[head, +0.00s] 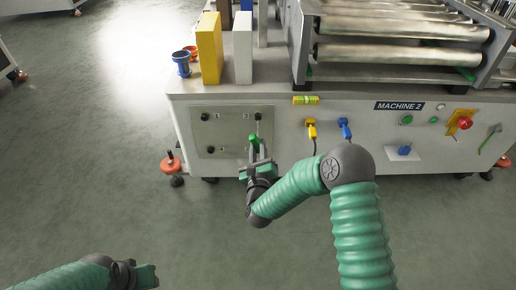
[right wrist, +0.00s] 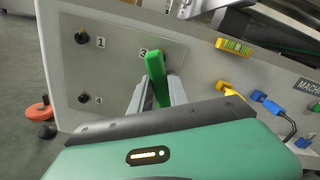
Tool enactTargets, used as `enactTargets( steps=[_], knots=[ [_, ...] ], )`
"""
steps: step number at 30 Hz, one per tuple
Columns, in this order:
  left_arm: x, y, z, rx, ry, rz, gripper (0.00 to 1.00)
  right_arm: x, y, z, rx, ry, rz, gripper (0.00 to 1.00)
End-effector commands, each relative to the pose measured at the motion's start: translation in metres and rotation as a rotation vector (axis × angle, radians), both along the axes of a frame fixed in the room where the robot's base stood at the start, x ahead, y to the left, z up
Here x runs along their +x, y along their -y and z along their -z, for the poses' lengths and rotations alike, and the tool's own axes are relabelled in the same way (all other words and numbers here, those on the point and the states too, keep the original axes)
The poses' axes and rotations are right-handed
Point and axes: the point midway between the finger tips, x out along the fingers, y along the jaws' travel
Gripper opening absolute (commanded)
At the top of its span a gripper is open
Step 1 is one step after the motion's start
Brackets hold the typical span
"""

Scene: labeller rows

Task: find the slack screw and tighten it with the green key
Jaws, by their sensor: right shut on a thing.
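My right gripper (head: 256,158) is shut on the green key (head: 253,142), which stands up between its fingers in front of the grey screw panel (head: 228,130). In the right wrist view the key (right wrist: 157,78) covers part of the panel near label 3. Dark screws show by label 1 (right wrist: 80,37) and label 4 (right wrist: 83,98). Another screw (head: 258,116) shows at the panel's upper right in the head view. The lower right of the panel is hidden behind my gripper. I cannot tell which screw is slack. My left gripper (head: 146,275) is low at the left, far from the panel.
A yellow-green level (head: 306,100) sits right of the panel, above yellow (head: 312,130) and blue (head: 346,129) plugs with cables. Yellow (head: 209,48) and white (head: 243,48) blocks and a blue cup (head: 182,64) stand on top. Orange feet (head: 171,164) stick out below.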

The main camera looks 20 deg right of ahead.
Motion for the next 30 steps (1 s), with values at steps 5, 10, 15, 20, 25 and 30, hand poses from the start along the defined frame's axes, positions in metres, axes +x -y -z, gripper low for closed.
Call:
enactTargets(
  steps=[5,10,15,20,25,30],
  knots=[
    [0.0000,0.0000,-0.0001,0.000,0.000,0.000,0.36,0.0002,-0.0013,-0.0007,-0.275,-0.076,-0.003,0.00],
    [0.0000,0.0000,0.0000,0.000,0.000,0.000,0.36,0.0001,-0.0010,0.0000,-0.664,-0.188,-0.002,0.00],
    [0.0000,0.0000,0.0000,0.000,0.000,0.000,0.36,0.0000,0.0005,0.0010,-0.756,-0.218,-0.001,0.00],
    [0.0000,0.0000,0.0000,0.000,0.000,0.000,0.36,0.0000,0.0004,0.0008,-0.755,-0.217,0.000,0.00],
    [0.0000,0.0000,0.0000,0.000,0.000,0.000,0.36,0.0001,-0.0014,-0.0005,-1.031,-0.291,-0.004,0.00],
    [0.0000,0.0000,0.0000,0.000,0.000,0.000,0.36,-0.0001,-0.0002,0.0003,-1.419,-0.404,-0.002,0.00]
  ],
)
